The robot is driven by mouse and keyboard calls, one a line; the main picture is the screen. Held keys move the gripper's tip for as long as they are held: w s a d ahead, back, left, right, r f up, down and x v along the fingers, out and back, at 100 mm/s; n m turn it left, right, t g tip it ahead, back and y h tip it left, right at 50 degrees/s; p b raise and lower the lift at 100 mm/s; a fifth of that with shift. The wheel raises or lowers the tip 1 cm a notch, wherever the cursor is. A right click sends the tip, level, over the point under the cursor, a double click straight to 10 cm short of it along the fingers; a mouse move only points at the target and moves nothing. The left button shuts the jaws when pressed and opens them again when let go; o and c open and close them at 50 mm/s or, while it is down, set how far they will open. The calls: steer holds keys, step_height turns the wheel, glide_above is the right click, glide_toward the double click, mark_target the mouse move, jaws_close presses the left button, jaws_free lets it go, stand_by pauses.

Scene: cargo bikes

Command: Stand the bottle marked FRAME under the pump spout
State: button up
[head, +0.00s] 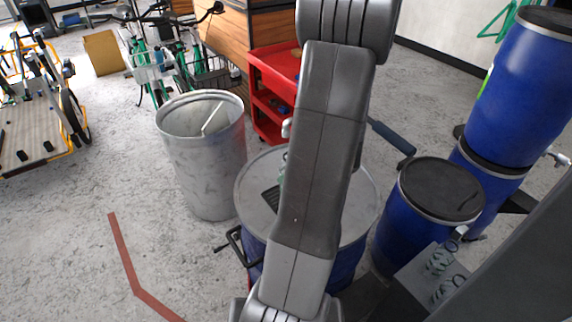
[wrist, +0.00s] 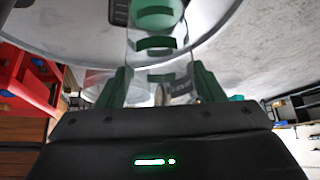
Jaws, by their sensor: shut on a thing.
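In the wrist view, my gripper (wrist: 160,88) has its dark green fingers closed on the sides of a clear bottle (wrist: 152,60) with green bands. No lettering on it is readable, so I cannot tell whether it is marked FRAME. A dark grid (wrist: 122,12) lies on the pale drum lid beyond it. In the head view, the grid (head: 271,197) shows on the lid (head: 255,190) of a blue drum, and my arm covers much of the lid. A small grey end (head: 286,128), perhaps the pump spout, shows beside my arm. A dark-handled lever (head: 390,136) sticks out right. Bottle-to-grid contact is unclear.
A tall open metal bin (head: 205,165) stands left of the drum, with a red shelf cart (head: 272,75) behind. Blue drums (head: 520,85) stand at right. Clear, green-ringed items (head: 440,262) sit on a grey plate at lower right. The left floor is mostly free.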

steer(key=shift+w+a+f, duration=0.15)
steer(key=shift+w+a, duration=0.25)
steer(key=shift+w, duration=0.25)
steer(key=shift+w+a+f, duration=0.15)
steer(key=shift+w+a, duration=0.2)
steer(key=shift+w, duration=0.25)
steer(key=shift+f, duration=0.2)
steer(key=o, duration=1.5)
steer(key=p+v, duration=0.2)
steer(key=v, duration=1)
steer(key=shift+r+p, duration=0.2)
steer(key=shift+p, duration=0.1)
